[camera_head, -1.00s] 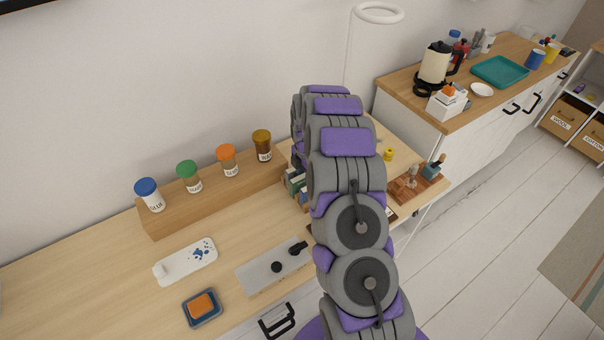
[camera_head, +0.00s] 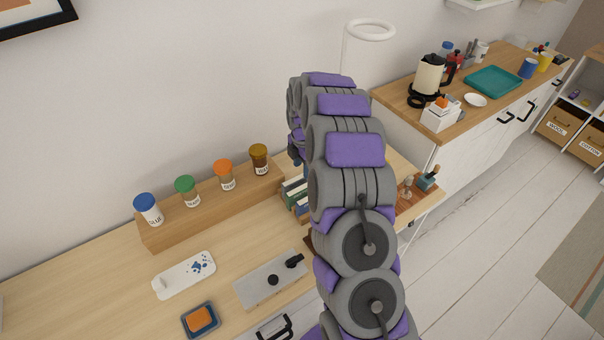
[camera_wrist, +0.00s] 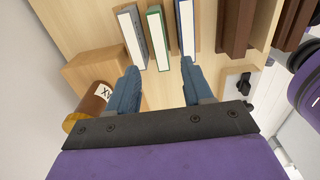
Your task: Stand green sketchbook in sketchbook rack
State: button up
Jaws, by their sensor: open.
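The green sketchbook (camera_wrist: 157,38) stands with its pale page edge toward the wrist camera, between a grey book (camera_wrist: 131,36) and a blue book (camera_wrist: 186,28). My gripper (camera_wrist: 160,84) is open and empty. Its two blue fingers straddle the green book's line, and the book's near end lies just beyond the gap. In the head view, the row of books (camera_head: 294,194) shows partly behind my arm, and my gripper is hidden. A dark brown slotted wooden piece (camera_wrist: 238,25), probably the sketchbook rack, stands right of the books in the wrist view.
A wooden ledge (camera_head: 212,206) with several capped jars runs along the wall; its amber jar (camera_wrist: 92,106) is left of my fingers in the wrist view. A grey block with black knobs (camera_head: 262,288), a white tray (camera_head: 178,280) and an orange sponge dish (camera_head: 200,318) occupy the desk.

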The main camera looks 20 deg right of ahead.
jog(key=s+a+r+m, duration=0.5)
jog(key=s+r, duration=0.4)
jog(key=s, duration=0.1)
jog(key=s+a+r+m, duration=0.4)
jog(key=s+a+r, duration=0.2)
jog(key=s+r, duration=0.3)
jog(key=s+a+r+m+g, duration=0.1)
jog(key=s+m, duration=1)
jog(key=s, duration=1.5)
jog(key=shift+a+g, duration=0.5)
jog(key=shift+a, duration=0.1)
